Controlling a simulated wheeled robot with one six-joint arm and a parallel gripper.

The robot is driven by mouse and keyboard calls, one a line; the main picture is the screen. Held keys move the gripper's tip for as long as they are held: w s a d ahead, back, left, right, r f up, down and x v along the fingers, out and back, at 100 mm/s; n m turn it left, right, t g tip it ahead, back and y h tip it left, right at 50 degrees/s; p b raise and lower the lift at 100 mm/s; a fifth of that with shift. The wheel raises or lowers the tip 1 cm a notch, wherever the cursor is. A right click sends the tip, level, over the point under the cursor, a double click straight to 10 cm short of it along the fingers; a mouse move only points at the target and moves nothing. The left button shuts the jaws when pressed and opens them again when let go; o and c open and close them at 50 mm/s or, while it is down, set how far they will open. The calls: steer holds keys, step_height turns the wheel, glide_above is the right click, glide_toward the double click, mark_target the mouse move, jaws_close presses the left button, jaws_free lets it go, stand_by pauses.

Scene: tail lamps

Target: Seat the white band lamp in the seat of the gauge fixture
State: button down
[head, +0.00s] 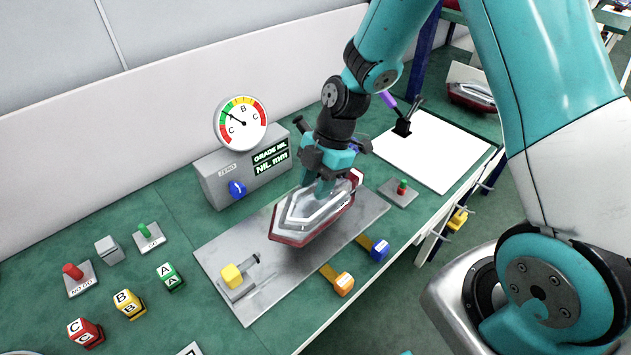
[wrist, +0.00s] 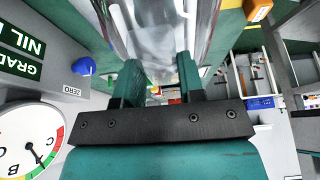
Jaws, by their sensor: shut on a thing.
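The white band lamp (head: 308,215) is a long pointed tail lamp with a pale, clear top and a dark red lower edge. It also shows in the wrist view (wrist: 165,35). My gripper (head: 322,180) is shut on its upper part from above; the two teal fingers (wrist: 158,82) flank it in the wrist view. The lamp lies over the grey metal plate of the gauge fixture (head: 222,252), its tip towards the lower left. The lamp hides the seat, and I cannot tell whether it touches the plate.
A yellow-knobbed clamp (head: 232,275) stands at the plate's left end. Orange (head: 343,284) and blue (head: 379,249) handles lie along its front edge. A gauge box (head: 215,185) with a dial (head: 241,123) stands behind. Lettered blocks (head: 128,303) sit at left. Another lamp (head: 471,94) is far right.

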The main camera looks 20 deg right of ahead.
steer(key=shift+f, duration=0.1)
stand_by(0.6)
steer(key=shift+f+b, duration=1.3)
steer(key=shift+b, duration=0.05)
steer(key=c, duration=0.6)
jaws_free()
steer(key=shift+c, duration=0.2)
steer(key=shift+r, duration=0.1)
steer(key=v, duration=1.7)
steer(key=shift+r, duration=0.2)
